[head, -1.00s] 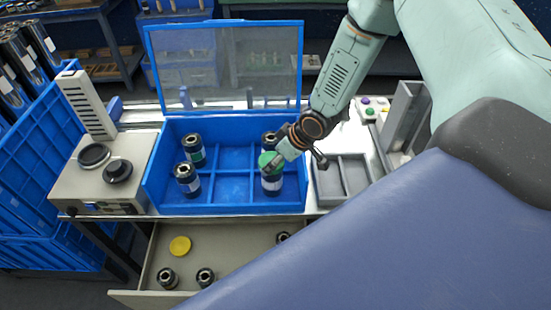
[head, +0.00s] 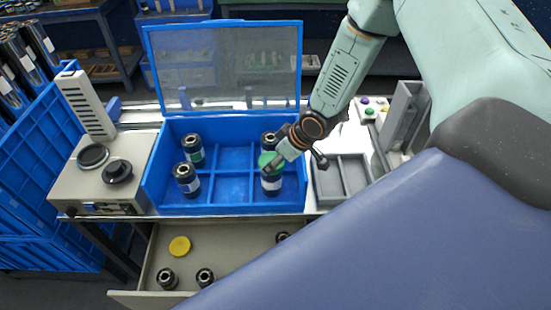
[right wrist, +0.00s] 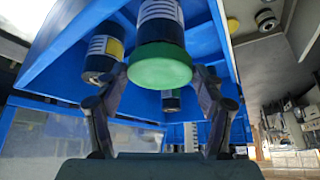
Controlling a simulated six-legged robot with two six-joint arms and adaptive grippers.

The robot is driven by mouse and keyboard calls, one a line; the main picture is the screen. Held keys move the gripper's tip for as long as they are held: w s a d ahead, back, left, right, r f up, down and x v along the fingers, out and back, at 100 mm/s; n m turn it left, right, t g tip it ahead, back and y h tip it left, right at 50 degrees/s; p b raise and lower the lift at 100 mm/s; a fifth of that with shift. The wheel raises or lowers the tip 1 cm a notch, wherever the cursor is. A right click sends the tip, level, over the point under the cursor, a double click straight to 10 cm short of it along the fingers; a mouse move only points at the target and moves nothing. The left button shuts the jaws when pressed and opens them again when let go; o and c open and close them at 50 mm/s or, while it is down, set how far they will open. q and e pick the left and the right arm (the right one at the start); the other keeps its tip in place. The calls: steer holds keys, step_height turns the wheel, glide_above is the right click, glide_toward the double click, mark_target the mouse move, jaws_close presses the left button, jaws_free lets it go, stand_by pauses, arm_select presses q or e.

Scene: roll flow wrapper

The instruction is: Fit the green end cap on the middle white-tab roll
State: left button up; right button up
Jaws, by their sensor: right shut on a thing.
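In the right wrist view the green cap (right wrist: 160,68) sits between the two fingers (right wrist: 160,95), against the end of a black roll with a white tab (right wrist: 160,12). That roll (head: 271,184) stands upright in the crate, directly under the cap in the head view. Cap and roll look lined up and touching; I cannot tell how fully the cap is seated. My left gripper is not in view.
The blue crate (head: 226,208) has dividers and a raised clear lid (head: 225,65). An open drawer (head: 225,262) below holds a yellow cap (head: 180,246) and several rolls. A grey tray (head: 343,178) stands right.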

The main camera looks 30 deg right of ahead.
steer(key=shift+f+b, duration=0.9)
steer(key=shift+f, duration=0.25)
steer(key=o, duration=0.6)
steer(key=p+v, duration=1.1)
steer(key=p, duration=0.2)
stand_by(0.7)
stand_by(0.4)
steer(key=shift+b+x, duration=3.2)
steer(key=shift+b, duration=0.35)
